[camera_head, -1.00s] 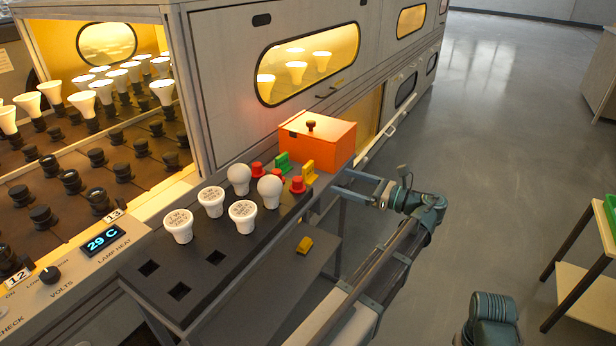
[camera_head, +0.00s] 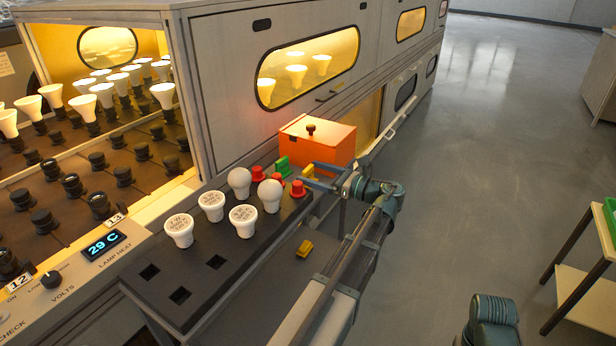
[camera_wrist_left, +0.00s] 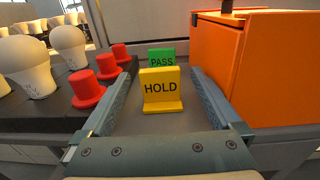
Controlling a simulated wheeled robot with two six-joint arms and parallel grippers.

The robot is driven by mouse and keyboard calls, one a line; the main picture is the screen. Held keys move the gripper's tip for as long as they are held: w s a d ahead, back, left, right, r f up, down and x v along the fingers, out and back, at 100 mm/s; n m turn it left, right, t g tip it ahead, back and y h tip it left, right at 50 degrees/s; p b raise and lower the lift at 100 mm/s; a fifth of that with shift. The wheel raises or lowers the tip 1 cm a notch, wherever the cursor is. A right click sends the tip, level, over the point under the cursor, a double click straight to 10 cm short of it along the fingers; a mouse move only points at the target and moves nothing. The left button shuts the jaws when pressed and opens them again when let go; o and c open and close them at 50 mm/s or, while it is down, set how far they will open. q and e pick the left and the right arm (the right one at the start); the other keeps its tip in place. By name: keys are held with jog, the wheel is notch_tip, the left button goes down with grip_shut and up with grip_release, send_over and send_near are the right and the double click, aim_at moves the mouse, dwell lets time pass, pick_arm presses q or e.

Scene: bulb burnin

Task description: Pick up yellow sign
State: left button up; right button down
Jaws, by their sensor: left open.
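The yellow sign (camera_wrist_left: 160,88), marked HOLD, stands upright on the dark bench top in the left wrist view. My left gripper (camera_wrist_left: 161,72) is open, with one finger on each side of the sign and gaps visible on both sides. In the head view the sign (camera_head: 308,171) is partly hidden by my left gripper (camera_head: 307,175), which reaches in from the right. A green sign (camera_wrist_left: 161,56), marked PASS, stands just behind the yellow one. My right gripper is not in view.
An orange box (camera_head: 318,141) stands close beside the signs. Red caps (camera_head: 297,188) and several white bulbs (camera_head: 243,218) stand on the dark rack (camera_head: 215,262) to the left. Another small yellow piece (camera_head: 305,247) lies on a lower surface.

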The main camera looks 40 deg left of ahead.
aim_at(308, 168)
pick_arm(q)
jog(key=shift+s+a, duration=0.15)
jog(key=shift+a, duration=0.95)
jog(key=c, duration=1.4)
jog(key=shift+c, duration=0.2)
notch_tip(308, 168, up, 10)
jog(key=p, duration=0.9)
jog(key=shift+p, duration=0.4)
